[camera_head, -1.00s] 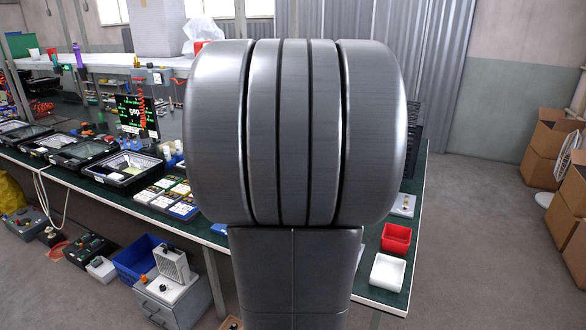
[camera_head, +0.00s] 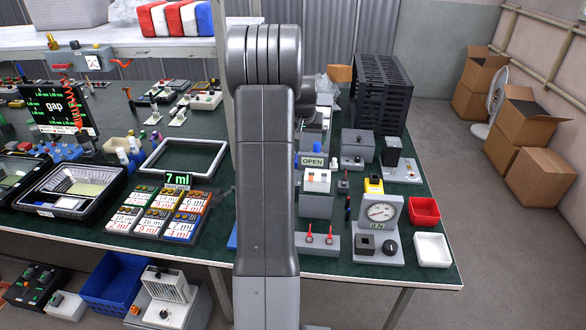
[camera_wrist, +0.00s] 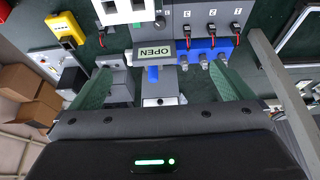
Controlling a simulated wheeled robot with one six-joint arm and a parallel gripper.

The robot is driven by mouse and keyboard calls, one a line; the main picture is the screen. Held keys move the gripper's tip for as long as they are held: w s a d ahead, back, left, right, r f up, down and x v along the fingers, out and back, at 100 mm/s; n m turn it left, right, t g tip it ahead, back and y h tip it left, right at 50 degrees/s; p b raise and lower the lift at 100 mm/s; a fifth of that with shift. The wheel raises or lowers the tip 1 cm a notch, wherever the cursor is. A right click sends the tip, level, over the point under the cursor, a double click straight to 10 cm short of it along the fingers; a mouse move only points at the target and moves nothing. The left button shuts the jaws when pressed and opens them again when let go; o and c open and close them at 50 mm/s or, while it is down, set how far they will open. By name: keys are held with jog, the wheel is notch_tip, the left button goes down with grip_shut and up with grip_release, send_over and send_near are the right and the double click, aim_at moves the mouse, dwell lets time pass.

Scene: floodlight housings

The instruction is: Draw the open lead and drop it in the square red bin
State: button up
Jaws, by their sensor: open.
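A small display reading OPEN (camera_head: 313,161) stands on a grey tester right of my arm; it also shows, upside down, in the wrist view (camera_wrist: 154,53). Beside it in the wrist view is a grey panel marked C, 2 and 1 (camera_wrist: 212,18), with red and black pieces under the marks and blue blocks with metal ends (camera_wrist: 205,54). I cannot tell which piece is the open lead. The square red bin (camera_head: 423,212) is at the table's right edge and looks empty. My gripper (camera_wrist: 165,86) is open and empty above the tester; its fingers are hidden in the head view.
A white bin (camera_head: 433,249) sits in front of the red one. A dial gauge (camera_head: 381,214) and a yellow-topped device (camera_head: 373,185) stand left of the bins. A black slotted crate (camera_head: 381,92) is behind. Two red-handled switches (camera_head: 319,238) are near the front edge.

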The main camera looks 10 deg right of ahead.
jog(key=b+x, duration=0.3)
jog(key=x, duration=0.7)
jog(key=shift+w, duration=0.2)
jog(key=shift+d+r, duration=0.1)
jog(key=p+v, duration=0.3)
jog(key=v, duration=0.7)
jog(key=shift+s, duration=0.1)
